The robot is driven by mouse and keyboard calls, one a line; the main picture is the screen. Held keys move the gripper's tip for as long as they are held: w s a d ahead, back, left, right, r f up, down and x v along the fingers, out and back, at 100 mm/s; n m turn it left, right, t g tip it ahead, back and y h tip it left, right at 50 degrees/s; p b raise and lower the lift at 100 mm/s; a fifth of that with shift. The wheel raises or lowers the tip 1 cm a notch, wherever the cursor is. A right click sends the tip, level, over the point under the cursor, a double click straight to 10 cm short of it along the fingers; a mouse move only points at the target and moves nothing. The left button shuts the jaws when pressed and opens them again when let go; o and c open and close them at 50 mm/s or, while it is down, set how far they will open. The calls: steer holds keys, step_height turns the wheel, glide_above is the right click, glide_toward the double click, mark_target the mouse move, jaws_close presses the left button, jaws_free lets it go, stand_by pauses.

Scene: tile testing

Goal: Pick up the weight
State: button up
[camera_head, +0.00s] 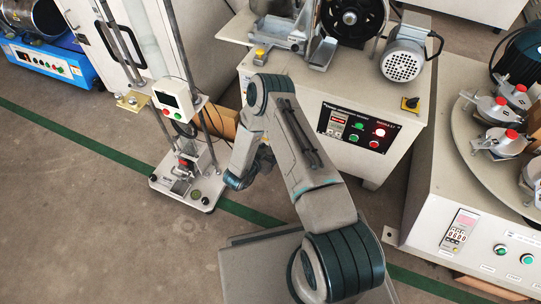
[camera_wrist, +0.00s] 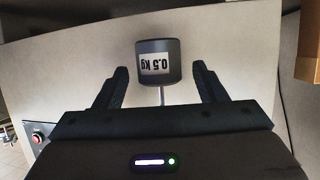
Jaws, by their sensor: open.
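The weight (camera_wrist: 158,62) is a dark grey cylinder with a white label reading 0.5 kg, upside down in the wrist view. It shows just past the tips of my gripper (camera_wrist: 163,75), roughly centred between the two black fingers. The fingers are apart and do not touch it. A thin light rod shows between the weight and the gripper body. In the head view my arm (camera_head: 300,150) reaches toward the machines, and I cannot make out the weight or the fingers there.
A cream machine with a control panel (camera_head: 357,128) stands behind my arm. A test stand (camera_head: 187,187) with a small display is left of it. A round-table machine (camera_head: 475,200) is at the right. A brown box (camera_wrist: 308,45) edges the wrist view. Floor at left is clear.

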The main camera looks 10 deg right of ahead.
mark_target(270, 151)
steer(key=shift+b+x, duration=0.55)
steer(key=shift+x, duration=1)
jaws_close()
steer(key=shift+r, duration=0.2)
